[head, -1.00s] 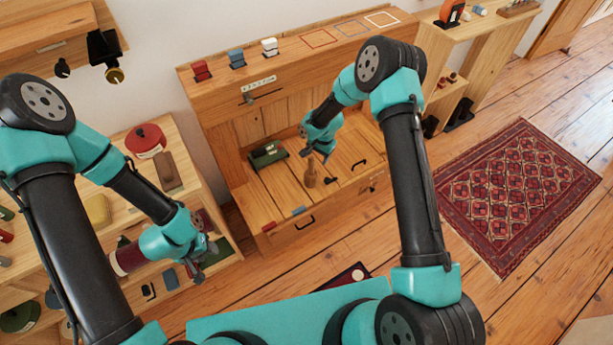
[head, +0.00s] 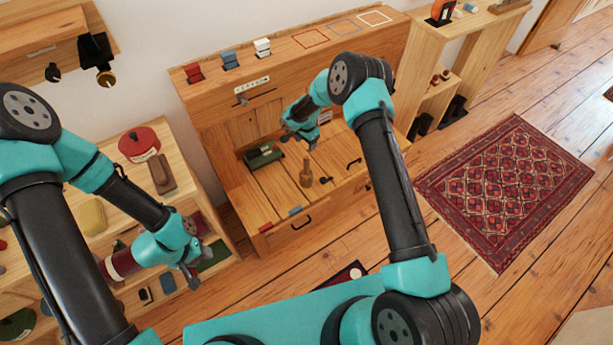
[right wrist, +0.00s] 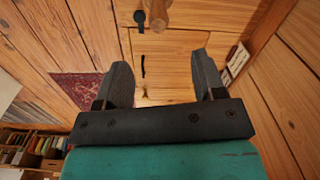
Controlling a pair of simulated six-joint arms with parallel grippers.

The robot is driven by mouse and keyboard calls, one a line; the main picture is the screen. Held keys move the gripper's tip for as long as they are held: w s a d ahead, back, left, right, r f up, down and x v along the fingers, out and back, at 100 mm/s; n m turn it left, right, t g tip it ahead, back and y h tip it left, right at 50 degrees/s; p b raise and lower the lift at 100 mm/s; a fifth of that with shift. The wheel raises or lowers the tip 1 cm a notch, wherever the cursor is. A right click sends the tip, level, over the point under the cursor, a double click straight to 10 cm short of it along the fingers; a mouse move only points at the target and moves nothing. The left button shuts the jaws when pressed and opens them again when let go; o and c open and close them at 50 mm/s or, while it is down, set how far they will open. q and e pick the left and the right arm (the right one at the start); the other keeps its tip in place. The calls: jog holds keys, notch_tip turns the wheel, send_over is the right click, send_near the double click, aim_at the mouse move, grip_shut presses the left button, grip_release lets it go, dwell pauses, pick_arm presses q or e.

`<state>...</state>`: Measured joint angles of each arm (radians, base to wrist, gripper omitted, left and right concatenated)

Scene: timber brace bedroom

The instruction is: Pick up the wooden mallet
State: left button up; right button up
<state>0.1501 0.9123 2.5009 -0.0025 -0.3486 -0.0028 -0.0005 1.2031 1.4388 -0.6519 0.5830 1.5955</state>
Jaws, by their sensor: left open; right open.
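The wooden mallet (head: 306,176) stands upright on the plank work surface of the wooden bench in the head view. In the right wrist view the mallet (right wrist: 157,14) shows at the top edge, partly cut off, beyond the fingertips. My right gripper (head: 299,140) is open and empty, above and behind the mallet and apart from it. Its two spread fingers also show in the right wrist view (right wrist: 162,72). My left gripper (head: 197,270) is open and empty, far to the left by the shelf unit.
A green box (head: 263,156) lies on the bench (head: 275,203) behind the mallet. A small dark object (head: 325,180) sits just right of the mallet. Red, blue and white blocks stand on the bench's upper ledge (head: 290,55). A patterned rug (head: 505,190) lies on the floor to the right.

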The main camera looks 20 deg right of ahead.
aim_at(306, 162)
notch_tip(306, 162, down, 8)
jog(key=shift+f, duration=0.25)
jog(key=shift+d+f, duration=0.1)
jog(key=shift+f, duration=2.5)
jog(key=c, duration=1)
jog(key=shift+r, duration=0.1)
